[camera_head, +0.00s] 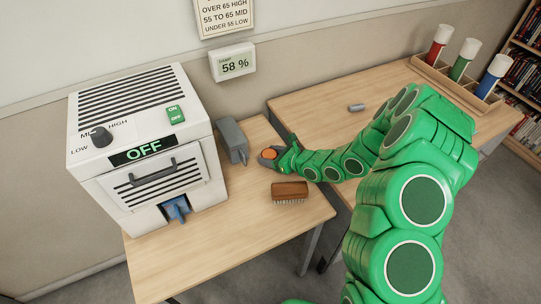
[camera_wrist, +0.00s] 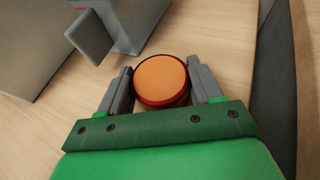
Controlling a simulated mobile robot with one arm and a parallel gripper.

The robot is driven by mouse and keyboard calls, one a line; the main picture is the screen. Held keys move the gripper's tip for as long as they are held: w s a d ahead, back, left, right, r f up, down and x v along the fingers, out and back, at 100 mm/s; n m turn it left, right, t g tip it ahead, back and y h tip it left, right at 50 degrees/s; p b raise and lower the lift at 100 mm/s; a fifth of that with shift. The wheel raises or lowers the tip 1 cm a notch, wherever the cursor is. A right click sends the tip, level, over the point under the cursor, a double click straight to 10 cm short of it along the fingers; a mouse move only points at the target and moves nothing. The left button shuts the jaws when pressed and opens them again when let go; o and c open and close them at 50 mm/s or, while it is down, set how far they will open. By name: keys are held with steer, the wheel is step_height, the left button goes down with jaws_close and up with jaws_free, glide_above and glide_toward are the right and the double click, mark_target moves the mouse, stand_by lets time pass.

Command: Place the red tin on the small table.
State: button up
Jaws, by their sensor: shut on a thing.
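The red tin (camera_wrist: 160,80) is round, with an orange top and a red rim, and sits between the two grey fingers of my gripper (camera_wrist: 161,90). My gripper is shut on it. In the head view the tin (camera_head: 269,154) shows at the end of my arm, over the right part of the small wooden table (camera_head: 245,207). I cannot tell whether its underside touches the tabletop. The tin's lower part is hidden.
A white humidity machine (camera_head: 150,145) reading OFF stands on the left of this table. A grey box-like thing (camera_head: 232,141) is close beside the tin, and a brown brush (camera_head: 289,192) lies in front. A second table (camera_head: 320,104) holds a rack (camera_head: 450,82) with tubes.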

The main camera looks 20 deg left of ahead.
steer(key=o, duration=1.1)
steer(key=shift+f, duration=0.1)
steer(key=shift+d+r, duration=0.1)
steer(key=shift+r, duration=0.1)
steer(key=shift+v, duration=5.9)
steer(key=shift+r, duration=0.1)
